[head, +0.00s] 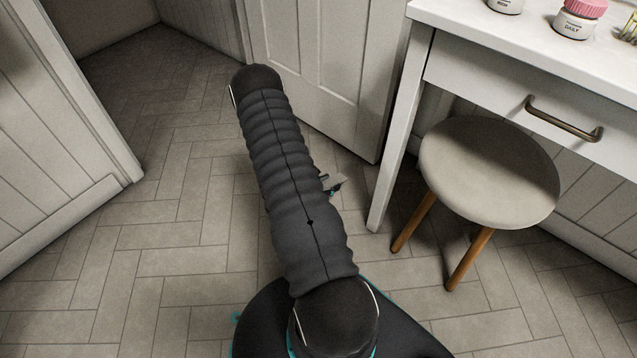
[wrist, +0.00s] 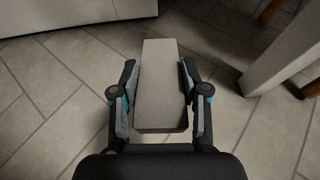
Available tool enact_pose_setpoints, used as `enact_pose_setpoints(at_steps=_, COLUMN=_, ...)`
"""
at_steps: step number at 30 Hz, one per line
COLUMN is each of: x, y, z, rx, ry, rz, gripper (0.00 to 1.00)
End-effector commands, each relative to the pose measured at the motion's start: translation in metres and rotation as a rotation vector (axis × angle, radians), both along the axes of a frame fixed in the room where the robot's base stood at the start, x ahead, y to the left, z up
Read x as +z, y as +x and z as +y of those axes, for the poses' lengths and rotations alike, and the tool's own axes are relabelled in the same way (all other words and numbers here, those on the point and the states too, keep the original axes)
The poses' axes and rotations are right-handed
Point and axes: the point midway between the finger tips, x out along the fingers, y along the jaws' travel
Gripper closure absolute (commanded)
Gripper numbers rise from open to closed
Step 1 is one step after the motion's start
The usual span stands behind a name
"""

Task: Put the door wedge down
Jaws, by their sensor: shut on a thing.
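The door wedge (wrist: 160,90) is a plain grey block with a long flat top face. In the wrist view it lies lengthwise between the two fingers of my gripper (wrist: 158,72), which is shut on its sides. In the head view a small grey part of the wedge (head: 339,182) shows just right of my arm, low over the floor near the door's bottom corner. My arm hides most of the gripper there. I cannot tell whether the wedge touches the floor.
A white panelled door (head: 325,70) stands open behind my arm; its lower edge shows in the wrist view (wrist: 75,14). A white vanity table (head: 500,80) with jars on top stands right, its leg close by (wrist: 290,55). Tiled floor (head: 180,240) is clear at left.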

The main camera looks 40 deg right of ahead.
Motion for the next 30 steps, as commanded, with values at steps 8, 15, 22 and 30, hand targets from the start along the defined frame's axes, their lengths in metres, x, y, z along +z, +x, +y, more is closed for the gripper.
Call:
enact_pose_setpoints(at_steps=8, x=0.004, y=-0.040, z=-0.055, rx=-0.113, ry=-0.001, rz=-0.003, gripper=0.97)
enact_pose_setpoints(at_steps=15, x=0.006, y=-0.044, z=-0.122, rx=-0.107, ry=-0.002, rz=-0.003, gripper=0.97)
enact_pose_setpoints(at_steps=22, x=0.005, y=-0.015, z=-0.137, rx=-0.005, ry=0.001, rz=0.001, gripper=0.97)
enact_pose_setpoints(at_steps=30, x=-0.023, y=0.027, z=-0.125, rx=0.009, ry=0.000, rz=0.001, gripper=0.97)
